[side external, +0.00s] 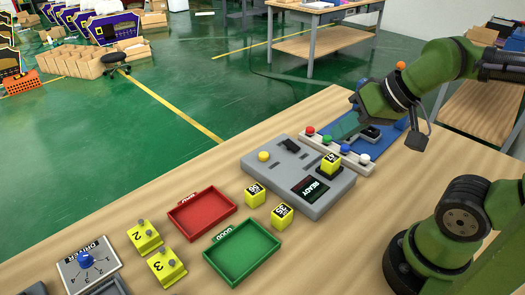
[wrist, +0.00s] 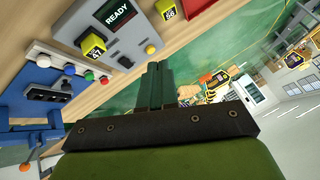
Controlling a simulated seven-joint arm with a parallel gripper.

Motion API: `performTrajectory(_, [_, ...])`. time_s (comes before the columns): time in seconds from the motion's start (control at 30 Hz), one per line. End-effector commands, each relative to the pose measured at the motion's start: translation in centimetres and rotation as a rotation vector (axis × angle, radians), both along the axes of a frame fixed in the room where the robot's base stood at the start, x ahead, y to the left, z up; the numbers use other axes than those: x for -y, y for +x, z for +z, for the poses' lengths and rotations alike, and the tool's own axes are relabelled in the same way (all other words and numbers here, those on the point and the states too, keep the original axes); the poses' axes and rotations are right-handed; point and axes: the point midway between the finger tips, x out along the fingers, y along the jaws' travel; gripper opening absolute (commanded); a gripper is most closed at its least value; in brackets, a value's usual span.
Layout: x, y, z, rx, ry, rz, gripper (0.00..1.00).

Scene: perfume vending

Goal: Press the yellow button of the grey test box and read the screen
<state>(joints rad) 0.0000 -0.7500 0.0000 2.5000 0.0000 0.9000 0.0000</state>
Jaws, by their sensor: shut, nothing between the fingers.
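The grey test box (side external: 272,176) lies flat on the wooden table. Its round yellow button (side external: 263,156) is at the far left corner, and its screen (side external: 309,188) reads READY. In the wrist view the screen (wrist: 119,14) shows READY too, and the yellow button (wrist: 150,49) appears just above the fingertips. A yellow cube (side external: 330,164), seemingly marked 47, sits on the box. My gripper (side external: 340,130) is shut and empty, above the table beyond the box's far right side. In the wrist view my gripper's fingers (wrist: 159,66) are together. It appears clear of the button.
A strip of coloured buttons (side external: 341,149) and a blue fixture (side external: 382,140) stand right of the box. Two numbered yellow cubes (side external: 254,195) (side external: 281,216), a red tray (side external: 202,213) and a green tray (side external: 242,252) lie at the front left. The table's far edge is clear.

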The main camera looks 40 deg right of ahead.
Motion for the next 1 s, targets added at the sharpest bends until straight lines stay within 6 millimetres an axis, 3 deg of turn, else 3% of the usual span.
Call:
performTrajectory(0.37, [0.1,0.0,0.0,-0.001,0.000,-0.005,0.00])
performTrajectory(0.57, [1.4,1.0,-2.1,-0.091,-0.028,-0.060,0.00])
performTrajectory(0.77, [3.9,5.0,-5.1,-0.183,-0.127,-0.127,0.00])
performTrajectory(1.0, [6.0,11.7,-8.8,-0.174,-0.155,-0.201,0.00])
